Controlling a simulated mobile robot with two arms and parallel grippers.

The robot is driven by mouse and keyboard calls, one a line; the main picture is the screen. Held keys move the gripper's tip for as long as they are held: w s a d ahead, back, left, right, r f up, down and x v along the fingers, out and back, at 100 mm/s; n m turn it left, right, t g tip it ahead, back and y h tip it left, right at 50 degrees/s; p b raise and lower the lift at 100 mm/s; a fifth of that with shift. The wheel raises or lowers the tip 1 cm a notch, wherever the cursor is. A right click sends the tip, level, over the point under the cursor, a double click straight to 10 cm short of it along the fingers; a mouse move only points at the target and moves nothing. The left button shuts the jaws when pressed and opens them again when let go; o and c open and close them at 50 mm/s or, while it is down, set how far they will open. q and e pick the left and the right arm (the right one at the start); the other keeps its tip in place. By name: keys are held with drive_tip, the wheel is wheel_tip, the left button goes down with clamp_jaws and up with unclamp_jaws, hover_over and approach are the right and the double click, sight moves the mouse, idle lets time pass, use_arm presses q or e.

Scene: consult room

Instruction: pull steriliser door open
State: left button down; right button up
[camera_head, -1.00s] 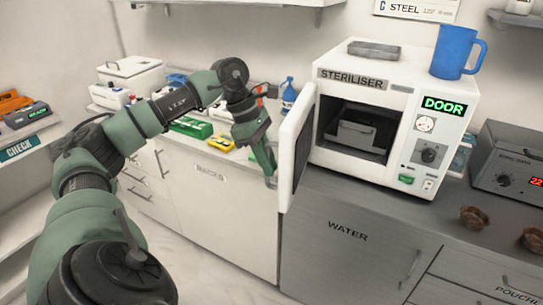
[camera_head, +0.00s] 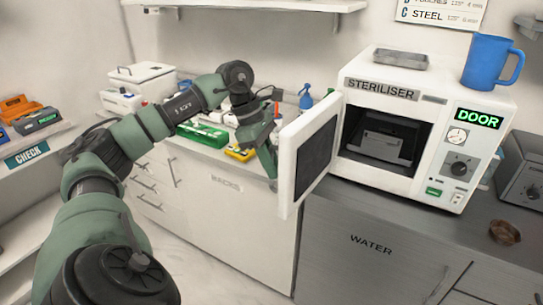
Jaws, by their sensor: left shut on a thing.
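The steriliser (camera_head: 432,90) is a white box on the grey counter, with a lit green sign reading DOOR. Its door (camera_head: 310,155) stands open, swung out to the left on the left side of the opening. A dark tray or box (camera_head: 385,143) sits inside the chamber. My left gripper (camera_head: 270,165) is at the left edge of the door, shut; its fingertips are partly hidden behind the door, where the handle is presumably out of sight. My right gripper is not in view.
A blue mug (camera_head: 490,62) and a grey metal tray (camera_head: 400,59) stand on top of the steriliser. A brown bowl (camera_head: 504,232) and a grey device (camera_head: 525,172) are on the counter at the right. Bottles and a green tray (camera_head: 203,134) are behind my left arm.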

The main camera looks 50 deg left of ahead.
use_arm(q)
drive_tip(key=c, duration=1.7)
unclamp_jaws()
drive_tip(key=shift+s+f, duration=0.1)
drive_tip(key=shift+c, duration=0.2)
drive_tip(key=v, duration=0.8)
drive_tip(key=shift+f, duration=0.1)
